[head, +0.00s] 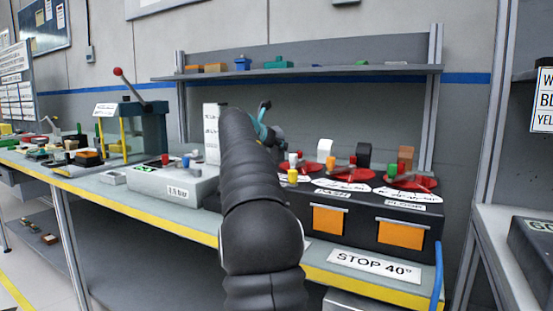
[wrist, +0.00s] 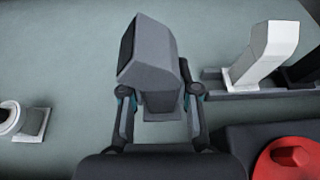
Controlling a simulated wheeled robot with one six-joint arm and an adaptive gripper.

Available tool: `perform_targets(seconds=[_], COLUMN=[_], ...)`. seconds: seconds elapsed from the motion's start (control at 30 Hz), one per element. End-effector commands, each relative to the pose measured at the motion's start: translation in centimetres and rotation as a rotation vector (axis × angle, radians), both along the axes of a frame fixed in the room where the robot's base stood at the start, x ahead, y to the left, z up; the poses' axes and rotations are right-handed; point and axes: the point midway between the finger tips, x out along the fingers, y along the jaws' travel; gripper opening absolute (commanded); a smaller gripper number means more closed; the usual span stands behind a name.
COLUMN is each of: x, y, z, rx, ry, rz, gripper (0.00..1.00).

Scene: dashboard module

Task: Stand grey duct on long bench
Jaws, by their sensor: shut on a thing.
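The grey duct (wrist: 150,50) is between the two fingers of my gripper (wrist: 158,92) in the wrist view. It has a slanted top with a dark opening on its left side. My gripper is shut on its narrower lower part. A flat grey square shows below it, and I cannot tell whether the duct touches the surface there. In the head view my arm hides the duct; a part of my gripper (head: 265,130) shows past the arm's end, above the long bench (head: 150,207).
In the wrist view a white duct (wrist: 268,50) stands in a dark rack at right, and a red disc (wrist: 290,160) lies lower right. A small white and grey part (wrist: 30,122) is at left. In the head view, a black box with orange panels (head: 328,220) stands right of my arm.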

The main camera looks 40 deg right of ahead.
Motion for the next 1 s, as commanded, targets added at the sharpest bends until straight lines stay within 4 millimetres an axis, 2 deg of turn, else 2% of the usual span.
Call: perform_targets(seconds=[0.37, 0.83, 0.87, 0.93, 0.97, 1.0], x=[-0.1, -0.1, -0.1, -0.1, -0.1, -0.1], y=[0.0, 0.0, 0.0, 0.0, 0.0, 0.0], z=[-3.6, -4.3, -4.3, -4.2, -4.2, -4.2], rx=[0.0, 0.0, 0.0, 0.0, 0.0, 0.0], ry=[0.001, -0.001, 0.0, -0.001, -0.001, 0.0], rz=[0.001, 0.0, 0.0, 0.0, 0.0, 0.0], gripper=[0.0, 0.0, 0.33, 0.5, 0.56, 0.56])
